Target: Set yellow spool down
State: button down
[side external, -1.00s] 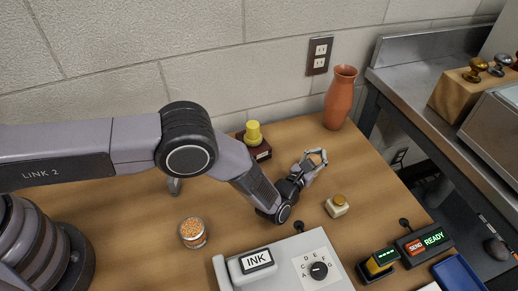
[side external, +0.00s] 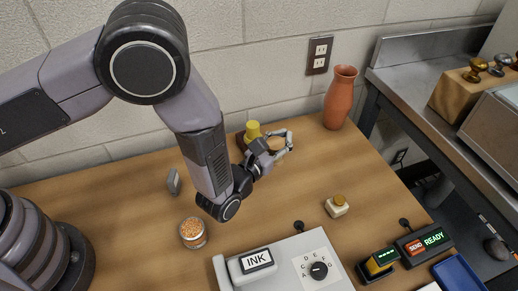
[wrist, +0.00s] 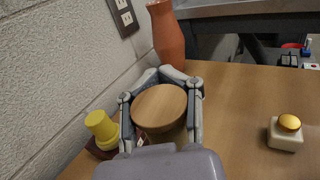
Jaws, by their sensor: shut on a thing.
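My gripper (wrist: 162,105) is shut on a round thing with a flat wooden top (wrist: 159,106), which looks like the end of the spool. Its side is mostly hidden, and I cannot make out yellow on it.
An orange vase (side external: 340,97) stands behind my gripper, near the wall. A cream block with a yellow button (side external: 337,206) is to the front right. A jar of orange bits (side external: 193,232) and a grey ink machine (side external: 290,262) are nearer.

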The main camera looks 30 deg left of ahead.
aim_at(271, 139)
jog(key=shift+s+a+r, duration=0.35)
jog(key=shift+s+a, duration=0.15)
jog(key=shift+s, duration=0.15)
jog(key=shift+s+a+r, duration=0.35)
jog(key=shift+s+a, duration=0.15)
jog(key=shift+s, duration=0.1)
jog(key=w+d+f, duration=0.5)
jog(key=w+f, duration=0.1)
jog(key=w, duration=0.1)
jog(key=w+d+f, duration=0.3)
jog(key=w+f, duration=0.1)
jog(key=shift+d, duration=0.35)
notch_tip(271, 139, down, 3)
jog(key=shift+w+r, duration=0.1)
jog(key=shift+s+f, duration=0.25)
jog(key=shift+s, duration=0.1)
jog(key=v, duration=0.4)
jog(key=shift+r, duration=0.15)
jog(key=shift+s+a+r, duration=0.1)
jog(key=shift+s+r, duration=0.05)
jog(key=shift+r, duration=0.5)
notch_tip(271, 139, up, 42)
jog(key=w+a+r+n+y, duration=0.1)
jog(key=a+r+n+y, duration=0.1)
jog(key=a, duration=0.5)
jog(key=shift+w+a+r+n+y, duration=0.15)
jog(key=shift+r+n+y, duration=0.25)
jog(key=shift+n+y, duration=0.55)
